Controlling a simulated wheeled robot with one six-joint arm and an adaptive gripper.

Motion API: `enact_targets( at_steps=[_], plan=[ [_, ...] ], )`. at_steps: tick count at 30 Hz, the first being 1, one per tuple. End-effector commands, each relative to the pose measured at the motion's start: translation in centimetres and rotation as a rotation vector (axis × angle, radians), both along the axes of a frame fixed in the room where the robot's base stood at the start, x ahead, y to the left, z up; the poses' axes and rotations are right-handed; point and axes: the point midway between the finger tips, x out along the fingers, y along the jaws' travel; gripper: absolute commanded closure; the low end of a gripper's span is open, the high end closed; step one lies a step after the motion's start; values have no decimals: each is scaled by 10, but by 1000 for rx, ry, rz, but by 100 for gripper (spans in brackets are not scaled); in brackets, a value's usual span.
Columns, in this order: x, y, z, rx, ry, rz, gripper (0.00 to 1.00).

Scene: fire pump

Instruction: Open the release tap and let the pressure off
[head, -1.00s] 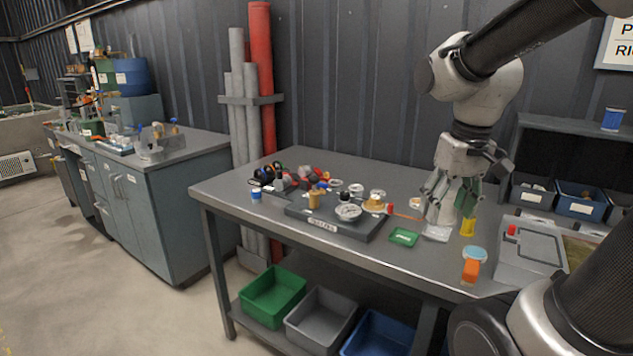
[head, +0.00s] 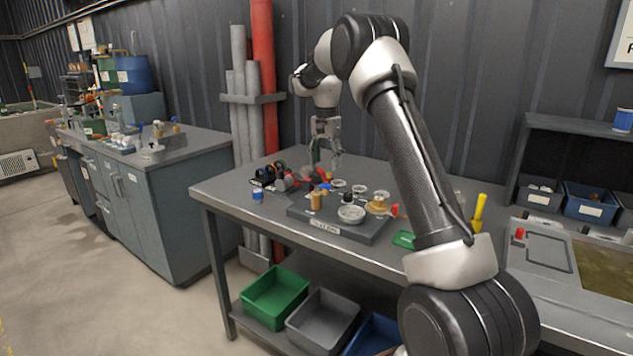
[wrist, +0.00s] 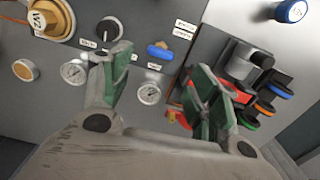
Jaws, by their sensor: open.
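My gripper (head: 325,160) is open and empty, pointing down over the back of the pump board (head: 338,227). In the wrist view its green-padded fingers (wrist: 160,88) stand apart. A blue lever tap (wrist: 159,51) sits beyond the gap between the fingertips, not touched. Small white labels (wrist: 183,31) are near it, too small to read, so I cannot tell for certain which tap is the release. Two gauges (wrist: 75,72) (wrist: 149,92) and a black knob (wrist: 107,31) are close by. A red part (wrist: 186,92) is partly hidden behind the right finger.
A grey fitting with black coupling ends ringed in blue, orange and green (wrist: 262,96) lies right of the fingers. A brass cap (wrist: 50,20) is at upper left. A blue cap (head: 258,195) stands near the bench's left edge. A shelf of bins (head: 590,200) stands at the right.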

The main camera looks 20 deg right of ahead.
Motion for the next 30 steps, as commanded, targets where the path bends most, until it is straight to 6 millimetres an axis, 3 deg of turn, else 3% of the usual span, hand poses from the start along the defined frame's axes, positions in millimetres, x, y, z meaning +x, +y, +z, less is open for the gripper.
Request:
enact_targets(
  at_steps=[5,15,26,27,30],
  plan=[
    [-1,1,-14,0,1,-34,39],
    [-1,1,-67,0,0,-31,39],
    [0,1,-77,0,-1,-30,39],
    [0,1,-77,0,-1,-30,41],
    [0,1,-77,0,-1,-30,59]
  ],
)
